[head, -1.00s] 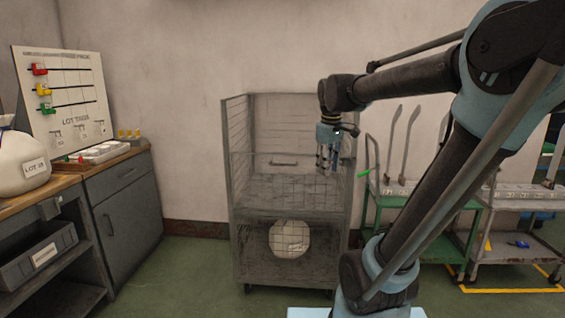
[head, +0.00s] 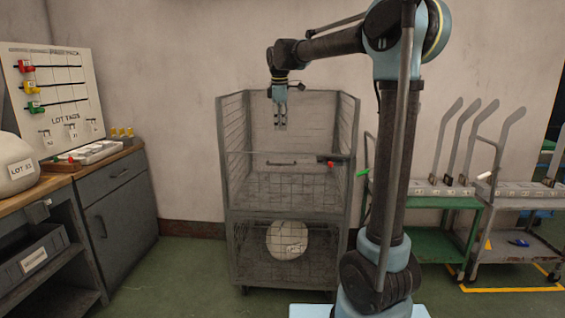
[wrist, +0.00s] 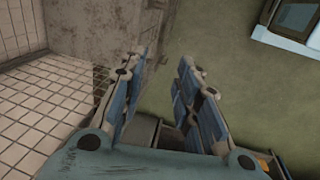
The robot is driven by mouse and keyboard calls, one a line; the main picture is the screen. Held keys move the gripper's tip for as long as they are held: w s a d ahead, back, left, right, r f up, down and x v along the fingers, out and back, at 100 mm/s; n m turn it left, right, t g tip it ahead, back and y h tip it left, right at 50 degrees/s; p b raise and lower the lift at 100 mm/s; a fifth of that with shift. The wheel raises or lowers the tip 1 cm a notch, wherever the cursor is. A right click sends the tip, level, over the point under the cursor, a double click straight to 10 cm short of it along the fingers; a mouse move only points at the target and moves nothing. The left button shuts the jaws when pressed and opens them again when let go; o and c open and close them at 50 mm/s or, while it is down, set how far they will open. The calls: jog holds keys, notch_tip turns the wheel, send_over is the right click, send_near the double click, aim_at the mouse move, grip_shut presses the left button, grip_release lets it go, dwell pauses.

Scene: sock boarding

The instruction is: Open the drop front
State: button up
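The drop front (head: 245,187) is the grey mesh panel on the upper front of a wire cage cart (head: 234,130). It stands upright, closed across the front, with a dark bar handle (head: 281,163) near its top edge. A red-tipped latch (head: 327,163) sits at its upper right corner. My gripper (head: 280,128) points down, above and apart from the handle in the head view. In the wrist view my gripper (wrist: 160,75) has its two fingers apart with nothing between them. Cage mesh (wrist: 25,100) shows at the left there.
A white sack (head: 287,239) lies in the cart's lower part. A workbench (head: 120,165) with a tag board (head: 58,95) stands left. A green trolley (head: 432,243) and a grey trolley (head: 510,255) stand right. Green floor before the cart is clear.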

send_near(280, 159)
jog(key=s+f, duration=0.1)
jog(key=f, duration=0.4)
jog(key=s+f, duration=0.1)
jog(key=f, duration=0.2)
jog(key=shift+s+d+f, duration=0.15)
jog(key=shift+s+d, duration=0.1)
jog(key=shift+s, duration=0.05)
